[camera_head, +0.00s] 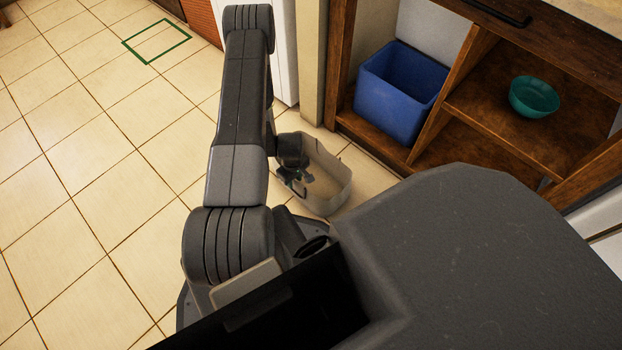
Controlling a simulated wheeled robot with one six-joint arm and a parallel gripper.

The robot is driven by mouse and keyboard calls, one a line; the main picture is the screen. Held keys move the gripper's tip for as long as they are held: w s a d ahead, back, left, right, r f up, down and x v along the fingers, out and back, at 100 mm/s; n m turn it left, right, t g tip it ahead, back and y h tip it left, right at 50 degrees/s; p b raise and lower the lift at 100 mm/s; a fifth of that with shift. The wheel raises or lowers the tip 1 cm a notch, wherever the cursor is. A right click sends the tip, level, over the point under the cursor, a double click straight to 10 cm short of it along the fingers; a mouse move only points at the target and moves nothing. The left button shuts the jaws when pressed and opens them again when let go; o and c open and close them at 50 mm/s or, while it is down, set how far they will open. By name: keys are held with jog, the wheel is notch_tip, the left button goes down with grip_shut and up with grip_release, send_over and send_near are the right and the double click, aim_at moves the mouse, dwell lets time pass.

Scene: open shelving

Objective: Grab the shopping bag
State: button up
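My gripper (298,184) is at the end of my folded arm, low and left of the shelving. It is small and dark here, and I cannot tell whether its fingers are open or shut. A pale, open-topped container (337,192) with thin walls is right at the gripper, which overlaps its left side. I cannot tell whether the gripper touches it, or whether it is a bag or a bin. A blue open-topped container (390,103) stands upright in the lower left compartment of the shelving, apart from the gripper. Nothing else in view looks like a shopping bag.
The wooden shelving (426,141) stands at the upper right, with a teal bowl (534,98) in its right compartment. A pale post (311,60) and white panel stand left of it. The tiled floor (90,200) is clear at left, with a green outline (157,43) farther back.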

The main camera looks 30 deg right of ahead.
grip_shut()
dwell(1.4)
